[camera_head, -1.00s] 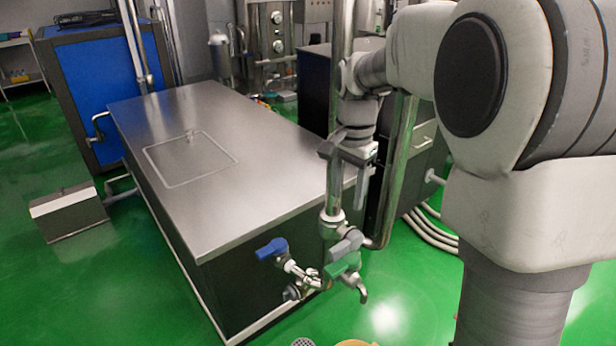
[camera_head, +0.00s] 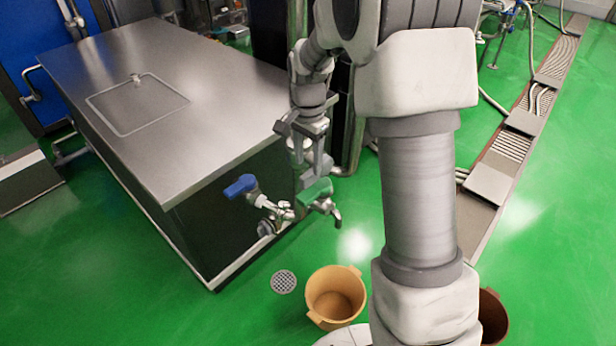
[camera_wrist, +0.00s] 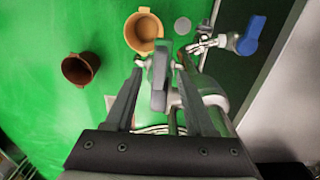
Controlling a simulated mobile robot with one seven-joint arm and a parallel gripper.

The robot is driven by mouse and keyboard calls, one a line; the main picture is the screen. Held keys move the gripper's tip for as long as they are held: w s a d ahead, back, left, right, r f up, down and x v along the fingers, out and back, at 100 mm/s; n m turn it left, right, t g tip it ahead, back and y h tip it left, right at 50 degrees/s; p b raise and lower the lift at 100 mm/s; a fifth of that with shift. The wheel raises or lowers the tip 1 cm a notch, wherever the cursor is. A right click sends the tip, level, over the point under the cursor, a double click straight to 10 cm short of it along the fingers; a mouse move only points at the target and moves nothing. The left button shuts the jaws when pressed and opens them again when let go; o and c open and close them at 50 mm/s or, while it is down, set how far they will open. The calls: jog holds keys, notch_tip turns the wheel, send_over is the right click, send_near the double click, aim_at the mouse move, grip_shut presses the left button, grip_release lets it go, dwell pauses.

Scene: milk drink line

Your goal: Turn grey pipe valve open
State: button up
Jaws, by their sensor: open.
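The grey pipe valve handle (camera_wrist: 159,82) shows in the wrist view between the two fingers of my gripper (camera_wrist: 159,66). The fingers are apart, one on each side of the handle, with a gap visible on the left; contact on the right is unclear. In the head view my gripper (camera_head: 308,155) points down over the valve group, and it largely hides the grey handle. A green valve handle (camera_head: 316,190) sits just below, above a small spout. A blue valve handle (camera_head: 241,185) is to the left, and also shows in the wrist view (camera_wrist: 251,36).
A steel table (camera_head: 150,95) stands left of the valves. A tan bucket (camera_head: 335,295) and a floor drain (camera_head: 284,282) are below on the green floor. A dark brown bucket (camera_head: 493,318) is partly behind my arm. A drain channel (camera_head: 515,135) runs at the right.

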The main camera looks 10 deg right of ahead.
aim_at(308, 174)
notch_tip(308, 174, down, 5)
jog(key=shift+r+b, duration=0.1)
jog(key=shift+b, duration=0.25)
grip_shut()
dwell(1.3)
